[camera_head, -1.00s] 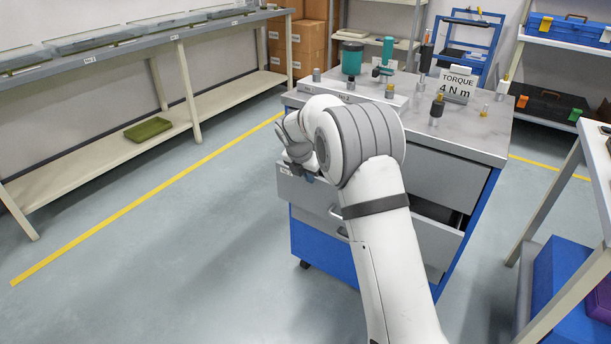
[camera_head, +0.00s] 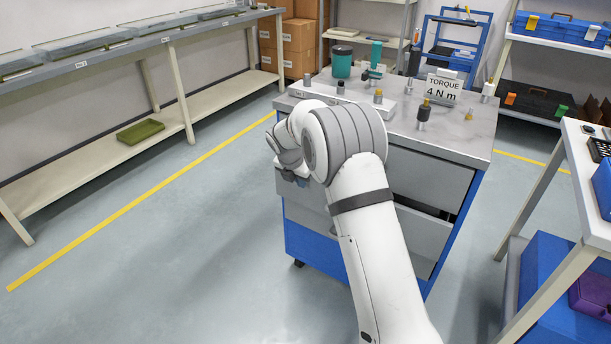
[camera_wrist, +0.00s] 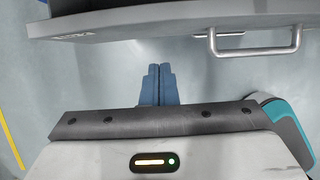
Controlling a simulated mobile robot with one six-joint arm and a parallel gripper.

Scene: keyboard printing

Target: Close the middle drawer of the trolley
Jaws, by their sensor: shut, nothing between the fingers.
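The trolley (camera_head: 458,148) is blue with grey drawer fronts and stands in the middle of the head view. Its middle drawer (camera_head: 425,232) projects slightly, with a narrow dark gap above its front at the right. My arm hides much of the front. My gripper (camera_head: 302,182) is low at the trolley's left front. In the wrist view, my gripper's blue fingers (camera_wrist: 157,70) are together and empty. They point at a grey drawer front (camera_wrist: 150,22) with a bar handle (camera_wrist: 255,46), left of that handle. A strip of floor shows between; I cannot tell whether they touch.
On the trolley top stand a teal-bodied jar (camera_head: 341,62), a torque sign (camera_head: 442,90) and several small parts. A white-topped table (camera_head: 590,180) is close on the right. A long shelf bench (camera_head: 110,150) runs along the left wall. The floor left of the trolley is clear.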

